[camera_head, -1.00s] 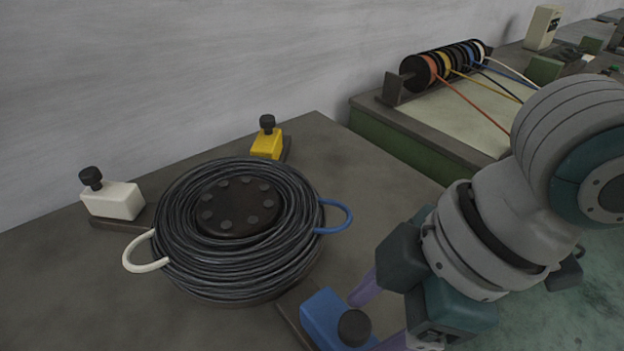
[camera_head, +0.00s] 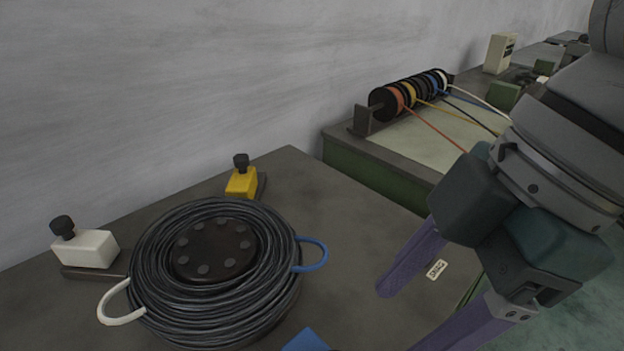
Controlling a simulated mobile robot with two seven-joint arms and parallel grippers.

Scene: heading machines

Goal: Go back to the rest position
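My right gripper (camera_head: 402,318) hangs at the lower right with its two purple fingers apart and nothing visible between them. It is right of the coil of black wire (camera_head: 272,290), which lies around a dark hub (camera_head: 215,250) on the dark table (camera_head: 340,225). A blue block (camera_head: 306,341) is cut off by the bottom edge, left of the fingers and apart from them. My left gripper is not in view.
A white block (camera_head: 88,249) and a yellow block (camera_head: 241,183), each with a black knob, stand beside the coil. White (camera_head: 121,320) and blue (camera_head: 325,254) wire ends stick out. A green-sided bench (camera_head: 375,172) with coloured spools (camera_head: 410,95) stands behind.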

